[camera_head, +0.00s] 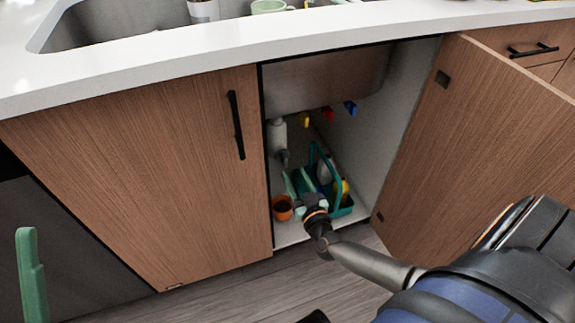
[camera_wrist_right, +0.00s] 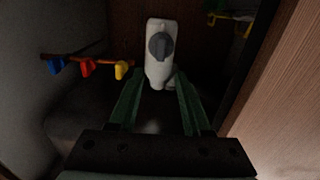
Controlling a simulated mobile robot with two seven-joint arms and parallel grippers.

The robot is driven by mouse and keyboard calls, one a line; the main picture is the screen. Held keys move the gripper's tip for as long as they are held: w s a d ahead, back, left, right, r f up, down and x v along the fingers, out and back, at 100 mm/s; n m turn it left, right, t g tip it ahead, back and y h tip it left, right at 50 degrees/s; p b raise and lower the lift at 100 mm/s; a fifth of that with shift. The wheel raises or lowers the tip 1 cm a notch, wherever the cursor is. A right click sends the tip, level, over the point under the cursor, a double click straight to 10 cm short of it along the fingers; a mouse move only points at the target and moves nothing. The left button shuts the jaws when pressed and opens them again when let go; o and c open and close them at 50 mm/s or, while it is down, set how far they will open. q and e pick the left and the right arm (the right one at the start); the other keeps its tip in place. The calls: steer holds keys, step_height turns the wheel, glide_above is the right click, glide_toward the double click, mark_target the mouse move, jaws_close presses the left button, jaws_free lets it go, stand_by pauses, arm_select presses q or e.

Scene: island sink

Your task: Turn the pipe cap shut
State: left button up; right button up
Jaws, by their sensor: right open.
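The white pipe (camera_head: 278,131) hangs under the sink inside the open cabinet, with a grey cap (camera_head: 283,156) at its lower end. In the right wrist view the grey cap (camera_wrist_right: 160,46) faces me on the white pipe (camera_wrist_right: 158,74). My right gripper (camera_head: 297,181) is inside the cabinet, below the cap in the head view. Its green fingers (camera_wrist_right: 158,88) are open and point toward the pipe, with the cap beyond their tips and nothing gripped. One green finger of my left gripper (camera_head: 31,275) shows at the left edge; its opening cannot be judged.
A teal caddy (camera_head: 345,211) with bottles and an orange cup (camera_head: 283,209) stand on the cabinet floor near my right gripper. Yellow, red (camera_head: 328,114) and blue valve handles hang behind. The open door (camera_head: 475,140) bounds the right side; a closed door (camera_head: 150,170) the left.

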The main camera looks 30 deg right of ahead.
mark_target(286, 160)
steer(key=b+x, duration=0.1)
steer(key=x, duration=0.3)
steer(key=shift+w+f, duration=0.1)
steer(key=shift+w, duration=0.2)
arm_select(q)
steer(key=shift+d+f+m+b, duration=0.15)
steer(key=shift+f+b, duration=0.1)
steer(key=shift+f, duration=0.5)
steer(key=shift+d+f+m+b, duration=0.15)
steer(key=shift+f+b, duration=0.05)
steer(key=shift+f, duration=0.5)
arm_select(e)
steer(key=shift+w+d, duration=0.2)
steer(key=shift+w, duration=0.5)
steer(key=shift+c, duration=0.3)
jaws_close()
